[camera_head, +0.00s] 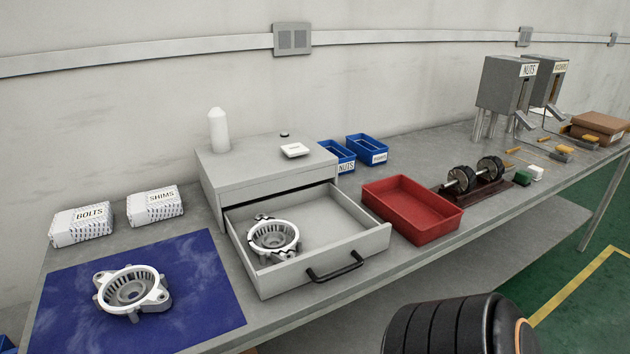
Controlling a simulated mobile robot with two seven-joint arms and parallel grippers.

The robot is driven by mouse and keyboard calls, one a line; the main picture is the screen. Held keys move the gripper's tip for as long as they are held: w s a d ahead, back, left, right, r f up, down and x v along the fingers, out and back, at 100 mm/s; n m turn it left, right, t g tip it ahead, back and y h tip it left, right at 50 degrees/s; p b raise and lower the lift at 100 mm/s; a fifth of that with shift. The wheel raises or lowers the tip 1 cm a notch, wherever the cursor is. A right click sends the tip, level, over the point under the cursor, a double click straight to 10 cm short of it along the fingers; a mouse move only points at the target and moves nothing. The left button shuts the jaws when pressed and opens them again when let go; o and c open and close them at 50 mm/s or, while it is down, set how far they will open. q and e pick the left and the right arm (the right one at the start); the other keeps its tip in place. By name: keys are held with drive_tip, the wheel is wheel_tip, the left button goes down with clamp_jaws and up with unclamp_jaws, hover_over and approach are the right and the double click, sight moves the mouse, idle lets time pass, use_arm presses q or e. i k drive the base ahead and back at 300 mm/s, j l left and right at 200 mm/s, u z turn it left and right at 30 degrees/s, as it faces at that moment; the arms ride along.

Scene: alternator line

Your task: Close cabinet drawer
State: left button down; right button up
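A grey cabinet (262,172) stands on the workbench against the wall. Its drawer (313,269) is pulled well out toward the front, with a black bar handle (335,270) on its front face. A metal alternator housing (272,236) lies inside the drawer, in its left part. The right part of the drawer floor is bare. Neither my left gripper nor my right gripper is in view, and nothing touches the handle.
A red tray (436,236) stands close to the drawer's right side. A blue mat (205,285) with another housing (132,292) lies to the left. Blue bins (367,148) stand right of the cabinet. A white bottle (218,132) stands on top.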

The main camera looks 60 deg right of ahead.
sight(336, 234)
drive_tip(key=i+j+z, duration=0.1)
drive_tip(key=i+z, duration=0.15)
drive_tip(key=i+j+z, duration=0.25)
drive_tip(key=l+z, duration=0.1)
drive_tip(key=z, duration=1.9)
